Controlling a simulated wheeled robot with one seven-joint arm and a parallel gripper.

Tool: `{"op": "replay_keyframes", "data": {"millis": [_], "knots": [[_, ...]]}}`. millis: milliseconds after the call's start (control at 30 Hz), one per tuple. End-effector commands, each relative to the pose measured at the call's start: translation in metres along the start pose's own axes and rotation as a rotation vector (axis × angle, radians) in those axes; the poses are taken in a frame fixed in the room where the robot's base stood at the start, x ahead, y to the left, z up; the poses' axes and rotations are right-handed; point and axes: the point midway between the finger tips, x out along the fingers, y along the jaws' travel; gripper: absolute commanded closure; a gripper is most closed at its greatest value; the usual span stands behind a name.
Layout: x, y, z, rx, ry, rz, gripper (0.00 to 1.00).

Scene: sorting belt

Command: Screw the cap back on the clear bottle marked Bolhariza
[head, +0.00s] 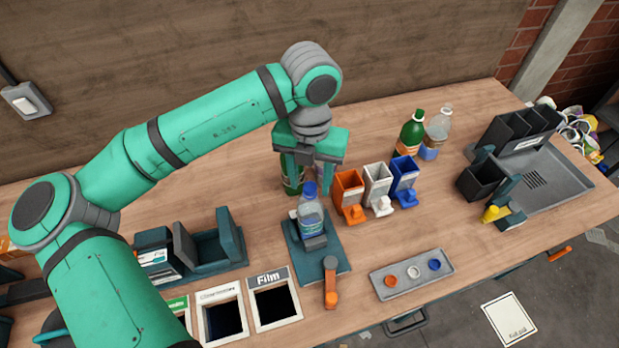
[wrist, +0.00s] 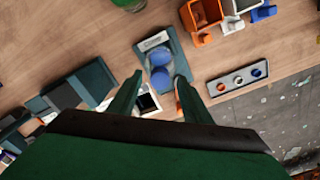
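A clear bottle (head: 311,220) with a blue cap-like top (head: 309,188) stands upright in a teal clamp stand (head: 330,262). Its label is too small to read, and I cannot tell whether the top is seated. In the wrist view two blue round shapes (wrist: 160,78) show on the stand, whose plate reads "Clamp". My gripper (head: 308,172) hangs pointing down, near the bottle's top in the head view. In the wrist view its fingers (wrist: 158,82) are wide apart with nothing gripped between them. A grey tray (head: 408,283) holds an orange, a white and a blue cap (head: 435,264).
Orange (head: 348,188), white (head: 377,182) and blue dispensers (head: 404,176) stand right of the stand. A green bottle (head: 410,135) and another clear bottle (head: 436,135) stand behind. Bins, including one marked Film (head: 268,276), line the front left. An orange-ended lever (head: 331,290) sticks out frontward.

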Motion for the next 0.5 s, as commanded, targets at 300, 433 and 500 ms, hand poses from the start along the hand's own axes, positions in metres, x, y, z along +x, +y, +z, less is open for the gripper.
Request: {"op": "replay_keyframes", "data": {"millis": [300,433,500], "knots": [[-0.002,0.000,0.000,0.000,0.000,0.000,0.56],[-0.014,0.000,0.001,0.000,-0.001,0.000,0.56],[-0.025,0.000,0.001,0.000,-0.002,0.001,0.56]]}}
